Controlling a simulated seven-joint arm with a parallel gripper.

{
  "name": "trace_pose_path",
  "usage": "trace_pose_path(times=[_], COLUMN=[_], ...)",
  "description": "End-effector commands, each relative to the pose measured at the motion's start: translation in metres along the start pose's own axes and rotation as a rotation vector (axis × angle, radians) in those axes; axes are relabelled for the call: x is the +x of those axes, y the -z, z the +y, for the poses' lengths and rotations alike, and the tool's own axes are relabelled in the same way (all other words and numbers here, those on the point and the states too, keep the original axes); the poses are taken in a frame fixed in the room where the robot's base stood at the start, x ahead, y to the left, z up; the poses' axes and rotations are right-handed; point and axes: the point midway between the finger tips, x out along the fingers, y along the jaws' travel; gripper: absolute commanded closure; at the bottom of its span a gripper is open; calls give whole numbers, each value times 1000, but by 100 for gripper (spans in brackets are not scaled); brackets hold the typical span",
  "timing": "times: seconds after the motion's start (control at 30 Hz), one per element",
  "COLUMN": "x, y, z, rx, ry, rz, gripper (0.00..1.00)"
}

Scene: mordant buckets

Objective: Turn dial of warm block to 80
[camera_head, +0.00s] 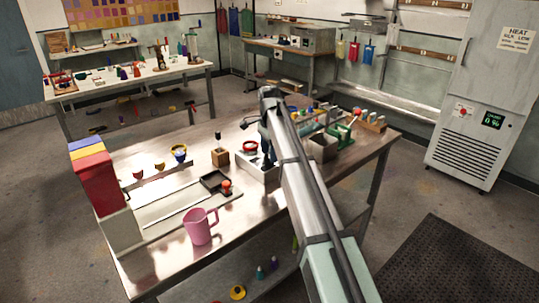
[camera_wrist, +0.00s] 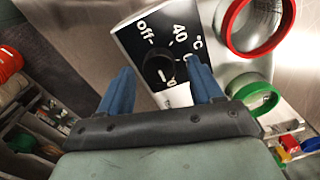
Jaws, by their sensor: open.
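The warm block (camera_head: 252,176) is a pale metal box on the near steel table, partly hidden by my arm in the head view. In the wrist view its black panel (camera_wrist: 127,40) carries white marks "off", "40" and "°C"; other marks are partly covered. The round black dial (camera_wrist: 158,72) is on this panel. Which mark it points at is not clear. My gripper (camera_wrist: 160,80) is open, its two blue fingers on either side of the dial. I cannot tell whether they touch it. In the head view my gripper (camera_head: 266,157) is down at the block.
A red-rimmed opening (camera_wrist: 290,35) and a green-rimmed one (camera_wrist: 270,94) are close to the right of the panel. A pink jug (camera_head: 200,227), a dark tray (camera_head: 212,183) and a wooden block (camera_head: 220,157) stand left of the block. A green tool (camera_head: 340,136) stands to its right.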

Motion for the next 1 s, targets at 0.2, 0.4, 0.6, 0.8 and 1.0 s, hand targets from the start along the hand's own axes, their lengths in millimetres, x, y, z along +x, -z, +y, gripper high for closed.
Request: trace_pose_path(times=[0.2,0.4,0.6,0.8,1.0], x=[-43,-81,-109,-122,-124], y=[0,0,0,0,0], z=[-2,-2,-1,0,0], rx=[0,0,0,1,1], ry=[2,1,0,0,-1], rz=[1,0,0,0,0], gripper=[35,35,35,35,35])
